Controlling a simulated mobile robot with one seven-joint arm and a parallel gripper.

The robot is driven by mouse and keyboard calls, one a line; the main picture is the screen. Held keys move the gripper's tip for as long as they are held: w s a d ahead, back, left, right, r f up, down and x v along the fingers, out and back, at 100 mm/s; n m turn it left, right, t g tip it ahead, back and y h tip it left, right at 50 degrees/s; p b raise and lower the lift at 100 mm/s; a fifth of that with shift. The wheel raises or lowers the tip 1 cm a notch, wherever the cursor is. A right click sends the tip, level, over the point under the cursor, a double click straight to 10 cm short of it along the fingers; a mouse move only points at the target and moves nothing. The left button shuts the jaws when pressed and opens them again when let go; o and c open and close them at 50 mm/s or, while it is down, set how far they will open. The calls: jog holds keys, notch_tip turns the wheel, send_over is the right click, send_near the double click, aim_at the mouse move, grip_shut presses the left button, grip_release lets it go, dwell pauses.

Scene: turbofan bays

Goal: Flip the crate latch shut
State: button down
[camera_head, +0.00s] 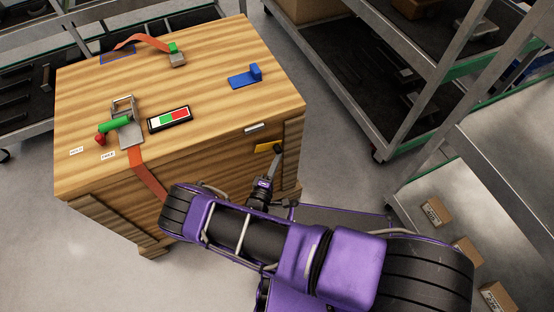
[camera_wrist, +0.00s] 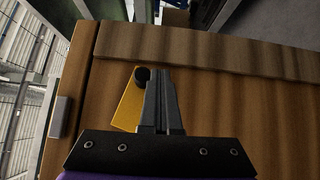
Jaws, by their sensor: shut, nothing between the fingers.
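The wooden crate (camera_head: 215,105) stands on the floor, its top and right side in view. A yellow latch (camera_head: 265,147) with a dark knob is on the right side face, just below the top edge. In the wrist view the yellow latch (camera_wrist: 129,103) lies to the left of my fingers, with its black knob (camera_wrist: 142,75) at its upper end. My gripper (camera_head: 276,156) is shut and empty, with its fingertips close beside the knob. In the wrist view my gripper (camera_wrist: 163,75) overlaps the latch's right edge. I cannot tell whether it touches.
A metal plate (camera_head: 256,127) sits on the crate's edge above the latch. On top are a blue bracket (camera_head: 246,77), a coloured gauge strip (camera_head: 169,118), a ratchet with green handle (camera_head: 121,127) and an orange strap (camera_head: 148,175). Shelving (camera_head: 375,75) stands to the right, with open floor between.

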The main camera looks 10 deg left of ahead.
jog(key=shift+s, duration=0.1)
jog(key=s+a, duration=0.3)
jog(key=s, duration=1.4)
jog(key=shift+a+f+p, duration=0.15)
jog(key=shift+p, duration=0.15)
